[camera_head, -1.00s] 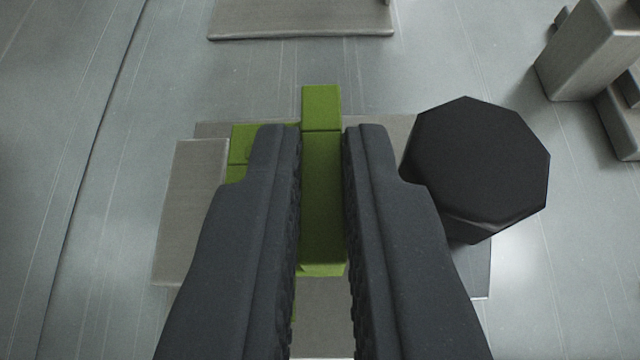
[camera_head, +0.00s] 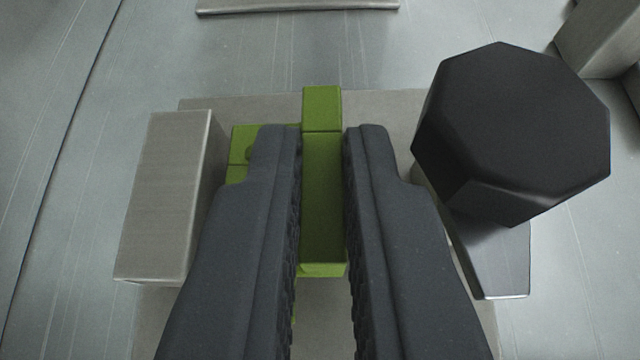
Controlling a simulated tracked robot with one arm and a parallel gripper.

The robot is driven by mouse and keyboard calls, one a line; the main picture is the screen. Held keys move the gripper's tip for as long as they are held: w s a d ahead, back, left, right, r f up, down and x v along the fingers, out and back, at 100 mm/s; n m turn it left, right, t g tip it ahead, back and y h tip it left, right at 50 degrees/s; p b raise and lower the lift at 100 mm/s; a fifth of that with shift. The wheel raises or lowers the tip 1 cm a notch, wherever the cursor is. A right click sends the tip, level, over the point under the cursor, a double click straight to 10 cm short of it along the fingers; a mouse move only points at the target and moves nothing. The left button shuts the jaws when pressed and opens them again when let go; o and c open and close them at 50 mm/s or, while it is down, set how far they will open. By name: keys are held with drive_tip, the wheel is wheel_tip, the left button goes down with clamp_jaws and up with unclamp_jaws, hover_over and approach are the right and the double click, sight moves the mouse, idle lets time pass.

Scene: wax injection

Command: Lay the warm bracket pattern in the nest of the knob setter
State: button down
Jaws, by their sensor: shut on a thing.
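The green bracket pattern (camera_head: 322,180) is between the two dark fingers of my gripper (camera_head: 322,190), which is shut on it. Its long bar runs between the fingers, with a raised block at its far end and a side arm showing left of the left finger. The knob setter shows below it: a grey base plate (camera_head: 385,108), a grey block (camera_head: 165,195) on the left, and a black octagonal knob (camera_head: 515,130) above a metal piece on the right. The pattern is over the plate between block and knob. The fingers hide much of the plate, and I cannot tell whether the pattern touches it.
A grey slab (camera_head: 297,6) lies at the top edge. Grey blocks (camera_head: 600,40) stand at the top right. The grey surface at the left (camera_head: 60,130) is clear. The knob stands close to the right finger.

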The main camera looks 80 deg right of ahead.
drive_tip(key=shift+f, duration=0.4)
drive_tip(key=c, duration=1.4)
unclamp_jaws()
drive_tip(key=shift+c, duration=0.2)
drive_tip(key=shift+f, duration=0.1)
drive_tip(key=v, duration=1.4)
drive_tip(key=shift+b, duration=0.35)
drive_tip(key=shift+f, duration=0.15)
